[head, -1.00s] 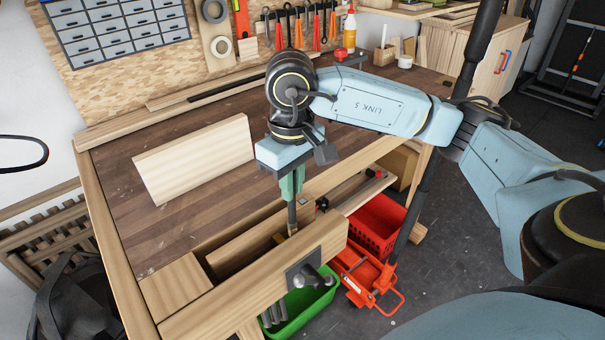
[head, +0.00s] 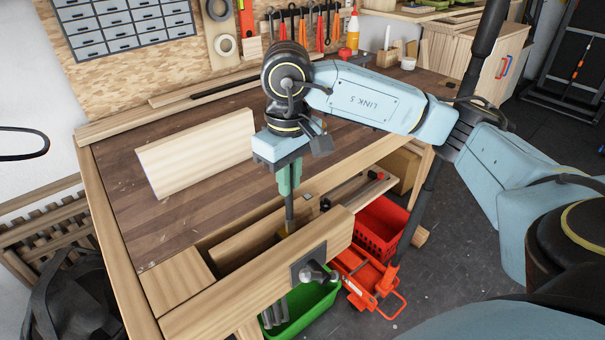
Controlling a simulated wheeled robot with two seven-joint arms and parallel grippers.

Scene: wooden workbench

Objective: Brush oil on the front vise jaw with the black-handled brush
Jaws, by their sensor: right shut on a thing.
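The front vise jaw (head: 250,287) is a thick light-wood block along the bench's front edge, with a dark metal plate and screw head (head: 313,272) on its face. My right gripper (head: 288,188) points down above the vise, its green fingers shut on the brush (head: 290,212). The brush hangs about upright, and its lower end is over the vise opening, behind the front jaw. The fingers hide its upper part, and I cannot tell whether the bristles touch the jaw. My left gripper is not in view.
A light wooden board (head: 197,155) lies on the bench top (head: 170,225).

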